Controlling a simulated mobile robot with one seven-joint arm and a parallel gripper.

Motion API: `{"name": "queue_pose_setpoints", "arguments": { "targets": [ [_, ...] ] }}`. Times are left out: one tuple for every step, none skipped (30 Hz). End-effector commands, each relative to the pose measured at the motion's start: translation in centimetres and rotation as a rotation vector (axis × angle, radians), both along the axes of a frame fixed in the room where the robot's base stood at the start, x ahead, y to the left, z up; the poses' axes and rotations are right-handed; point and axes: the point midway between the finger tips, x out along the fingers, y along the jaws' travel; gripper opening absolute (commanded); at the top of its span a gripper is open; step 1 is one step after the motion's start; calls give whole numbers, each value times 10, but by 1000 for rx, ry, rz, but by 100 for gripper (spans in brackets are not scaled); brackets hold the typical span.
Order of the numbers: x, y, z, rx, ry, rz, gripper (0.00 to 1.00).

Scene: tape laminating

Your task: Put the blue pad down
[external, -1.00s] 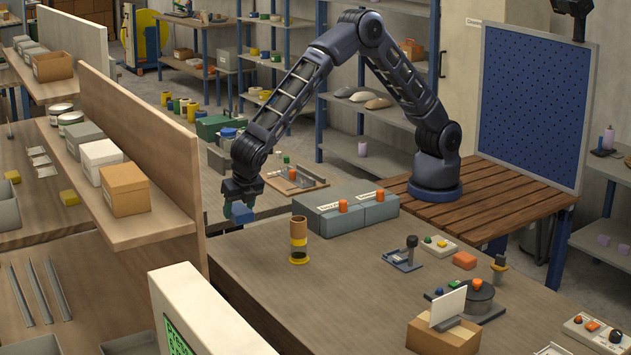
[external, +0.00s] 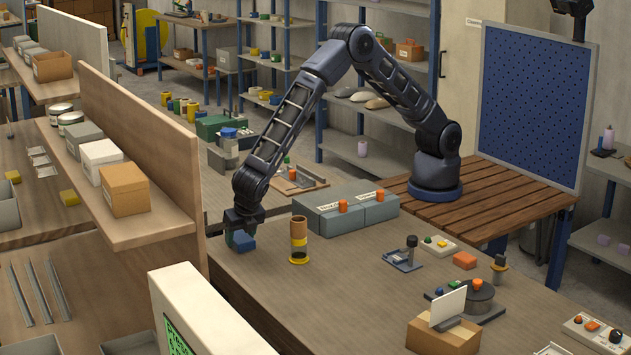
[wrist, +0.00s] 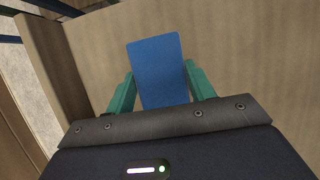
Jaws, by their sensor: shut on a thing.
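The blue pad (external: 245,245) is a small blue block in the external view, near the left edge of the workbench. In the wrist view the pad (wrist: 158,68) appears as a flat blue rectangle between two green fingers. My gripper (external: 239,239) is shut on it and points down, low over the bench. It also shows in the wrist view (wrist: 158,90), with a finger on each side of the pad. I cannot tell whether the pad's underside touches the bench top.
A brown and yellow cylinder (external: 299,240) stands to the right of my gripper. Grey boxes with orange knobs (external: 345,208) lie behind it. A wooden shelf (external: 150,228) with boxes is close on the left. The bench top (external: 300,290) in front is clear.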

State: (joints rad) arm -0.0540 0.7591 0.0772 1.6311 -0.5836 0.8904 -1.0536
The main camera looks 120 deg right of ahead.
Motion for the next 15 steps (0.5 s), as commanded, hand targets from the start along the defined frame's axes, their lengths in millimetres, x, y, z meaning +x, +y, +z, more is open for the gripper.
{"name": "queue_pose_setpoints", "arguments": {
  "targets": [
    [0,0,0,0,0,0,32],
    [0,0,-1,0,0,0,32],
    [0,0,-2,0,0,1,32],
    [0,0,-2,0,0,1,32],
    [0,0,-3,0,0,1,32],
    [0,0,-3,0,0,0,62],
    [0,0,-3,0,0,0,68],
    [0,0,-3,0,0,0,73],
    [0,0,-3,0,0,0,76],
    [0,0,-3,0,0,0,76],
    [0,0,-3,0,0,0,76],
    [0,0,-3,0,0,0,76],
    [0,0,-3,0,0,0,76],
    [0,0,-3,0,0,0,76],
    [0,0,-3,0,0,0,76]
  ]
}}
